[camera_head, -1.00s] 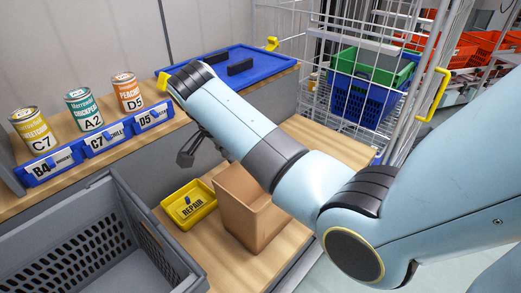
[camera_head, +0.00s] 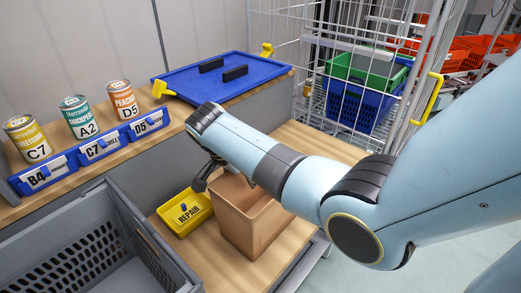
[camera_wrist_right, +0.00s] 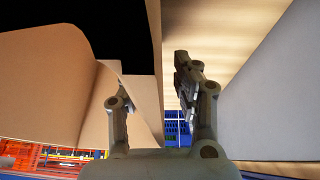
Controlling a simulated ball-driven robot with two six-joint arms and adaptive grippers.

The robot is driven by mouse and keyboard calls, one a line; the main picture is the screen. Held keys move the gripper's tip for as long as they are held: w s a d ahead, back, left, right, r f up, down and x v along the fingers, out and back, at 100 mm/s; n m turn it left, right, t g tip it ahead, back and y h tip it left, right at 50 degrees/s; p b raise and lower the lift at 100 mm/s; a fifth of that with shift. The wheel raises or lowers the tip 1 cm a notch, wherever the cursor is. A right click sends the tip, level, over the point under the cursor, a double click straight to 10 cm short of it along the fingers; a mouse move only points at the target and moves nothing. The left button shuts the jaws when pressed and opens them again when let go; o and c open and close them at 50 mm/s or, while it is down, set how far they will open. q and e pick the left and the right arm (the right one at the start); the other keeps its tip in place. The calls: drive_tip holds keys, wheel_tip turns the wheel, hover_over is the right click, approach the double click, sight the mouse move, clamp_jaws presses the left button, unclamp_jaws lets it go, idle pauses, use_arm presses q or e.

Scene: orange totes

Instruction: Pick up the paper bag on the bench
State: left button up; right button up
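The paper bag (camera_head: 250,222) is brown, open at the top and stands upright on the wooden bench (camera_head: 208,262). In the head view my right gripper (camera_head: 212,178) is at the bag's upper left rim, partly hidden by my arm. In the right wrist view my right gripper (camera_wrist_right: 152,80) is open, its two fingers spread. A wall of the bag (camera_wrist_right: 146,108) runs between the fingers, with no clear sign of grip. My left gripper is not in view.
A yellow REPAIR bin (camera_head: 185,213) stands just left of the bag. A grey crate (camera_head: 130,225) is at the lower left. Labelled cans (camera_head: 80,117) and a blue tray (camera_head: 182,92) sit on the raised shelf. A white wire cage (camera_head: 340,40) stands behind.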

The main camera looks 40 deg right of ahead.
drive_tip(key=shift+f, duration=0.15)
drive_tip(key=shift+c, duration=0.2)
clamp_jaws()
